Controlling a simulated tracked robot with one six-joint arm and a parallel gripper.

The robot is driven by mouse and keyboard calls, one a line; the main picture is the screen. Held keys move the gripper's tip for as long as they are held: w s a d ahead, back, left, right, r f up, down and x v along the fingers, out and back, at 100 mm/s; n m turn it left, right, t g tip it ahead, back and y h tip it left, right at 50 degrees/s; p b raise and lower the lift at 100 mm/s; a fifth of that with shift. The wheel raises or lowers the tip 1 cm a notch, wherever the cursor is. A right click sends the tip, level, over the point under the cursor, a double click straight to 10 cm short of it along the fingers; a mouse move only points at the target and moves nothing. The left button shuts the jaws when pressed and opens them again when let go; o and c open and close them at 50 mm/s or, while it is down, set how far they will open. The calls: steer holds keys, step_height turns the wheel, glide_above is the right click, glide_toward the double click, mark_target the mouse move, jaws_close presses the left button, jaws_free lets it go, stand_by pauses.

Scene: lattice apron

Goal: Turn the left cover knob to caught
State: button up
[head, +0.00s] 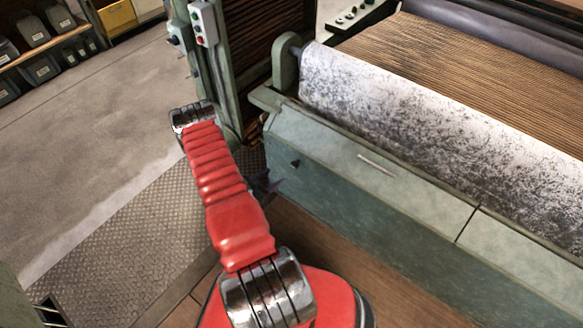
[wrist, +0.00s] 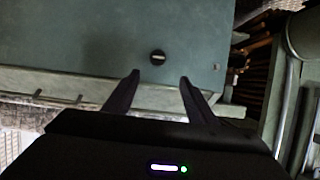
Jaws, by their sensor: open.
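The left cover knob (wrist: 157,58) is a small round black knob with a pale bar across it, lying roughly level in the wrist view. It sits on the grey-green cover panel (wrist: 75,35). In the head view a small dark knob (head: 295,163) shows near the left end of the machine's front cover (head: 340,185). My gripper (wrist: 160,76) is open, its two dark fingers apart with nothing between them. The knob appears just beyond the fingertips, between their lines; I see no contact. In the head view my gripper (head: 264,184) is partly hidden behind my red arm.
A roll of mottled white-grey fabric (head: 420,120) lies along the machine above the cover. A green post with a button box (head: 204,24) stands behind my arm. Shelves with grey bins (head: 40,68) are at the far left. The concrete floor (head: 90,110) at left is clear.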

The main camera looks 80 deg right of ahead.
mark_target(293, 165)
steer(key=shift+s+f, duration=0.15)
steer(key=shift+s, duration=0.1)
steer(key=x, duration=1.3)
steer(key=shift+s+d+f, duration=0.1)
steer(key=shift+s+d, duration=0.1)
steer(key=shift+d, duration=0.05)
steer(key=shift+c, duration=0.2)
steer(key=c, duration=0.9)
steer(key=shift+a, duration=0.15)
steer(key=shift+c, duration=0.5)
